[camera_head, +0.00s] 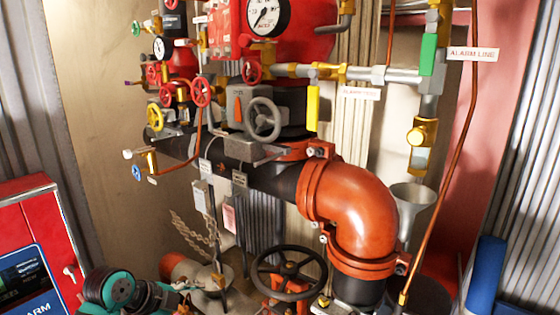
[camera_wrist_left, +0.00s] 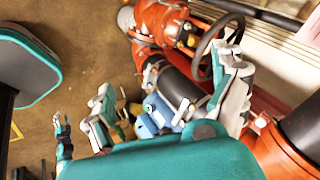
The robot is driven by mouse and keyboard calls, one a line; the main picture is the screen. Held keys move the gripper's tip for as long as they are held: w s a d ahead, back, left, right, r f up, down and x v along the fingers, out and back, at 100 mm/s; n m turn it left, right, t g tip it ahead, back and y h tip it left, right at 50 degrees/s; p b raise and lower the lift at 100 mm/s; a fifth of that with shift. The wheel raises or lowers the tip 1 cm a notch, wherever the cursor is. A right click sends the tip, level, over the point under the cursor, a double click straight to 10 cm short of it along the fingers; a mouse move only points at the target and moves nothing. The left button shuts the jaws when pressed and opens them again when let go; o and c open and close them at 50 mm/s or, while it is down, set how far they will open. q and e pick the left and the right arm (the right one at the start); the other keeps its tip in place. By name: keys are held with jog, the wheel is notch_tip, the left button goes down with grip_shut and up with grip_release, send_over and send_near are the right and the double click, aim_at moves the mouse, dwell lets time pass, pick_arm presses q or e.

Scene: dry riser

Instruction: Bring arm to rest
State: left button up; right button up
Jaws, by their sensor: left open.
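In the left wrist view my left gripper (camera_wrist_left: 168,98) is open, its two grey fingers spread wide. I see nothing held between them. A black handwheel (camera_wrist_left: 213,45) on an orange-red valve is just beyond the right finger. A dark pipe with a blue part (camera_wrist_left: 155,112) shows behind the gap between the fingers; I cannot tell whether anything touches. In the head view the teal and black part of my left arm (camera_head: 112,287) is at the lower left, near the floor-level black handwheel (camera_head: 289,272).
A large orange pipe elbow (camera_head: 352,215) and the riser's valves and gauges (camera_head: 268,17) fill the middle. A red alarm cabinet (camera_head: 28,240) stands at the left. A blue cylinder (camera_head: 486,275) is at the lower right. Open floor (camera_wrist_left: 85,65) shows in the wrist view.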

pick_arm(q)
jog(key=s+d+f+n+g+y, duration=0.1)
jog(key=s+d+f+n+y, duration=0.1)
jog(key=s+f+n, duration=0.8)
jog(key=s+a+f+n+g+y, duration=0.2)
jog(key=s+n, duration=0.5)
jog(key=s, duration=1.4)
notch_tip(320, 180, down, 33)
jog(key=s+y+b, duration=0.1)
jog(key=s+b, duration=0.1)
jog(key=b, duration=0.2)
jog(key=s+a+f+g+b, duration=0.1)
jog(key=s+f, duration=0.7)
jog(key=f, duration=0.4)
jog(key=shift+a+b, duration=0.3)
jog(key=shift+g, duration=0.3)
jog(key=s+f, duration=0.1)
jog(key=s, duration=0.1)
jog(key=s+a+f, duration=0.1)
jog(key=s+f, duration=0.1)
jog(key=s, duration=0.1)
jog(key=s+f+b, duration=0.1)
jog(key=s+f, duration=0.1)
jog(key=s, duration=0.1)
jog(key=shift+a+f, duration=0.15)
jog(key=shift+a, duration=0.15)
